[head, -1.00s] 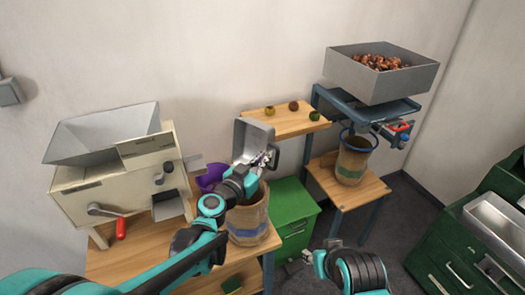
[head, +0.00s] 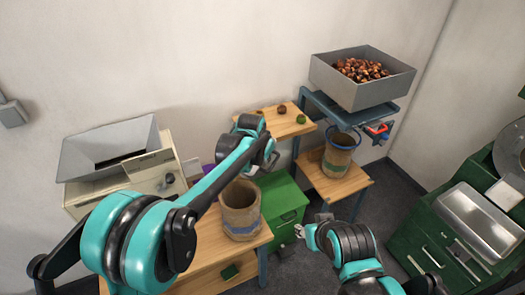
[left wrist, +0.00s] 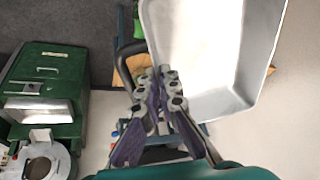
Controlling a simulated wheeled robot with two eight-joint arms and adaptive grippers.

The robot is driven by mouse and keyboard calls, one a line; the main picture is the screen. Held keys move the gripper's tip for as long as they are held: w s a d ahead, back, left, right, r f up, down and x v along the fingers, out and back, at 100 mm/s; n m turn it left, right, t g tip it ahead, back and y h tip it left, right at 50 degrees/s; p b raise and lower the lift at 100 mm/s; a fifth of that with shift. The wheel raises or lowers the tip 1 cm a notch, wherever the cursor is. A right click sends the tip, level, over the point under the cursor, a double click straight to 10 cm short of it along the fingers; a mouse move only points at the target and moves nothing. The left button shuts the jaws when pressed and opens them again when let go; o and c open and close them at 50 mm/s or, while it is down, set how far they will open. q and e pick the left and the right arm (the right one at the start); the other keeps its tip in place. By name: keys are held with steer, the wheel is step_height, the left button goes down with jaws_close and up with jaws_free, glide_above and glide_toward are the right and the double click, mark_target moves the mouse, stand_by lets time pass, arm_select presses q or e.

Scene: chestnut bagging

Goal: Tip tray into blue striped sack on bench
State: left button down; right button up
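A brown sack (head: 241,196) with a blue stripe stands upright and open on the wooden bench (head: 212,247). My left gripper (left wrist: 158,88) appears shut on the dark handle (left wrist: 124,58) of a pale grey metal tray (left wrist: 205,55). In the head view the left arm hides the tray and most of that gripper, above and behind the sack. The wrist view shows a bare, smooth tray surface; whether anything lies in the tray cannot be told. My right gripper (head: 292,241) is low, right of the bench, apparently open and empty.
A cream machine with a grey hopper (head: 108,147) stands at left. A second sack (head: 339,153) sits on a right stand below a grey bin (head: 350,92) of chestnuts. A green cabinet (head: 284,207) stands behind the bench; a wooden shelf (head: 280,122) holds chestnuts.

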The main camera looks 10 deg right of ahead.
arm_select(q)
steer(key=g+y+p, duration=0.2)
steer(key=shift+w+d+r+g, duration=0.15)
steer(key=shift+r+g, duration=0.2)
steer(key=shift+g, duration=0.05)
steer(key=s+a+r+p, duration=0.1)
steer(key=s+r+p, duration=0.2)
steer(key=s+r, duration=0.3)
steer(key=shift+r+y, duration=0.3)
steer(key=shift+r, duration=0.15)
